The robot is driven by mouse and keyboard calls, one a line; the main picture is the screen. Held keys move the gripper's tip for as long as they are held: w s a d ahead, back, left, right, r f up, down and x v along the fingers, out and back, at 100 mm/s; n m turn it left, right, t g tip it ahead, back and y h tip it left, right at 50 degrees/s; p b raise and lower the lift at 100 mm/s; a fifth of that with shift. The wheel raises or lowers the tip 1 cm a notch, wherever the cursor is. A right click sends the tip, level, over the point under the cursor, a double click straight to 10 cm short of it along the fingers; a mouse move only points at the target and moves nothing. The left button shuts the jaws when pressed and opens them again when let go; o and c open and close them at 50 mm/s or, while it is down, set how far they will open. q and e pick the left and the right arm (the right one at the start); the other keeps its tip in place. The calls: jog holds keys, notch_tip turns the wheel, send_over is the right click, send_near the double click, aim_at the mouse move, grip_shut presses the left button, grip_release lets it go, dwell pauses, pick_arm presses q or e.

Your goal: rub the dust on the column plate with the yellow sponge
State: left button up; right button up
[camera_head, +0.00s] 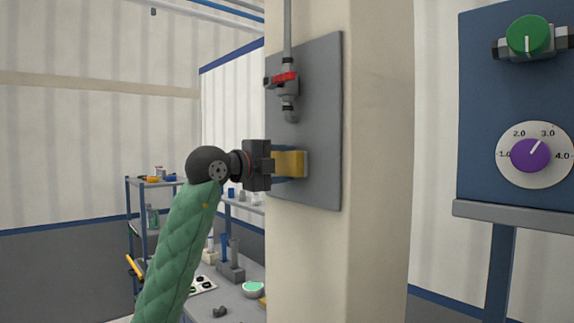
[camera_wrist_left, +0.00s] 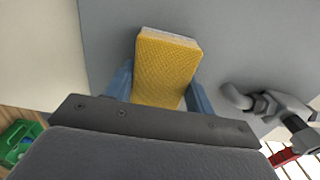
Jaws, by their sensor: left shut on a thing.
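The yellow sponge (camera_head: 287,163) is held in my left gripper (camera_head: 289,163), which is shut on it between blue fingers. In the left wrist view the sponge (camera_wrist_left: 163,72) reaches forward from the gripper (camera_wrist_left: 160,92), its pale far end at the grey plate (camera_wrist_left: 235,45). The grey column plate (camera_head: 318,120) is fixed to the beige column. The sponge's far end is at the lower part of the plate, seemingly touching it. I cannot make out any dust on the plate. My right gripper is not in view.
A grey pipe with a red-handled valve (camera_head: 286,78) runs down the plate above my left gripper. A blue panel (camera_head: 515,110) with green and purple knobs stands at the right. A workbench with a bowl (camera_head: 253,290) and a shelf (camera_head: 150,183) lie behind.

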pick_arm(q)
jog(key=w+a, duration=0.4)
jog(key=w, duration=0.1)
jog(key=shift+w, duration=0.15)
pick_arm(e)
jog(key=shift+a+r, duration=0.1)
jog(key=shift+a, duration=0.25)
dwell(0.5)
pick_arm(q)
jog(key=b+v, duration=0.1)
jog(key=v, duration=0.5)
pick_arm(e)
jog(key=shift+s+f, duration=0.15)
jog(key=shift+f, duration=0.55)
pick_arm(q)
jog(key=shift+b+v, duration=0.3)
jog(key=shift+v, duration=1.15)
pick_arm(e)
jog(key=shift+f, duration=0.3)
